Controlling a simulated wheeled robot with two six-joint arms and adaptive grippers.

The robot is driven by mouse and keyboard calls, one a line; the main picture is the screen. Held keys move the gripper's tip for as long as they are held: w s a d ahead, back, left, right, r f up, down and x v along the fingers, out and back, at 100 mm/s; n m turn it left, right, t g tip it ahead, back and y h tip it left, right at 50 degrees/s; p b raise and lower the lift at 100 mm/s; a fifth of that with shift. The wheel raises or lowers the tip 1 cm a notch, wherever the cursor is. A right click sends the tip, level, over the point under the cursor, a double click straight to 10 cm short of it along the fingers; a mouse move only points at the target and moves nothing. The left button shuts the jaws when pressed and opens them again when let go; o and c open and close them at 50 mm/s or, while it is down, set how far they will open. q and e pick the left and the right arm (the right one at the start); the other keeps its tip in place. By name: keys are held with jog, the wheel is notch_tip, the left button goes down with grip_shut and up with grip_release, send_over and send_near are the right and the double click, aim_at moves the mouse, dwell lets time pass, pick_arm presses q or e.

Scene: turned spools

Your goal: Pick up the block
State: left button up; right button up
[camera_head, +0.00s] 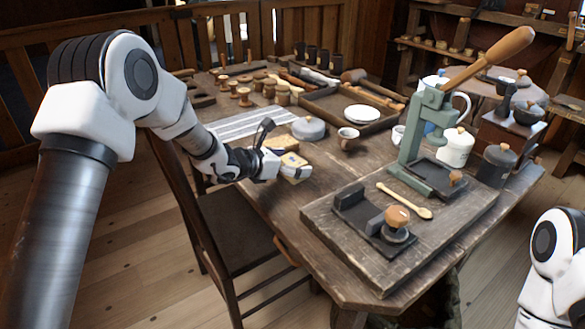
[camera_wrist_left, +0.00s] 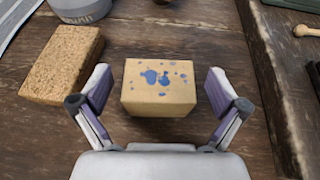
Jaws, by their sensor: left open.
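The block is tan with blue paint spots on top. In the left wrist view the block (camera_wrist_left: 160,92) lies on the dark wooden table. My left gripper (camera_wrist_left: 160,84) is open, with one finger on each side of the block. A gap shows between each finger and the block. In the head view my left gripper (camera_head: 285,171) is over the table's near left edge, with the block (camera_head: 293,160) partly hidden by it. My right gripper is out of view.
A cork brick (camera_wrist_left: 62,65) lies left of the block in the wrist view, with a grey lidded pot (camera_wrist_left: 80,8) behind it. A dark raised board (camera_head: 330,228) is to the right. A wooden chair (camera_head: 235,235) stands below my left arm.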

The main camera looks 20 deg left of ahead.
pick_arm(q)
jog(key=shift+f, duration=0.1)
jog(key=c, duration=1.3)
